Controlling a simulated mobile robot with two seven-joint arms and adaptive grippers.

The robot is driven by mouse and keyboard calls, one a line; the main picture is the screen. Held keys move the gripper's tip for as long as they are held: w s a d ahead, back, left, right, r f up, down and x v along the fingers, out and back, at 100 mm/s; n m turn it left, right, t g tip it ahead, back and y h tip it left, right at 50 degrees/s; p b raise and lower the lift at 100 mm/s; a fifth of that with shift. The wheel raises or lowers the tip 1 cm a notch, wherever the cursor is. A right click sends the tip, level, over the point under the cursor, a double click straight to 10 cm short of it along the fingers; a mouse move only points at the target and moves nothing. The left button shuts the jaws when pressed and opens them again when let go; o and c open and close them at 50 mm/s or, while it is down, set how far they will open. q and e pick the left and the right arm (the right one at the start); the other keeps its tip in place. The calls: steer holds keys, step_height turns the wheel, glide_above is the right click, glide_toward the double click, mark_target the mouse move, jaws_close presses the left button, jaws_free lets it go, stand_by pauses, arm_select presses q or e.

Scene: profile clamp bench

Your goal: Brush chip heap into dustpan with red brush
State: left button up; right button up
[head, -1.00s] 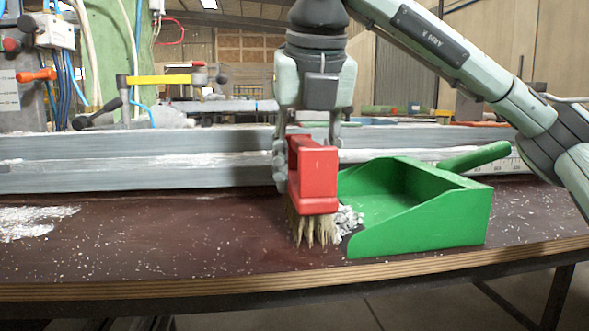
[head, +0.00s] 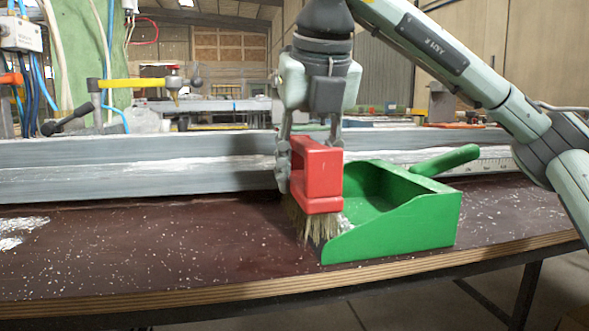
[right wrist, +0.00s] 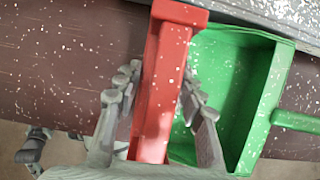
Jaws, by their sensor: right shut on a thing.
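My right gripper (head: 310,145) is shut on the red brush (head: 318,182), held upright with its pale bristles (head: 305,222) down at the bench top. The green dustpan (head: 395,230) lies to the right, its open mouth facing the brush and its handle (head: 447,160) pointing away right. The bristles are at the pan's mouth and overlap its near left edge in the head view. A few pale chips (head: 345,221) show just inside the mouth; the brush hides the rest. In the right wrist view the red brush (right wrist: 165,85) lies between the fingers, beside the dustpan (right wrist: 228,75). My left gripper is not in view.
Another pale chip patch (head: 18,230) lies at the far left of the brown bench top (head: 150,250), with loose specks scattered about. A long grey profile (head: 130,172) runs along the back. A yellow-handled clamp (head: 135,83) stands behind it. The bench's front edge is close.

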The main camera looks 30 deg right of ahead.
steer(key=shift+d, duration=0.15)
steer(key=shift+d, duration=0.1)
steer(key=shift+s+d, duration=0.35)
steer(key=shift+d, duration=0.55)
steer(key=shift+d+r, duration=0.1)
steer(key=shift+s+d+p, duration=0.3)
steer(key=shift+d+p, duration=0.2)
steer(key=shift+d, duration=0.45)
step_height(320, 180, up, 6)
steer(key=p, duration=0.6)
steer(key=shift+p, duration=0.3)
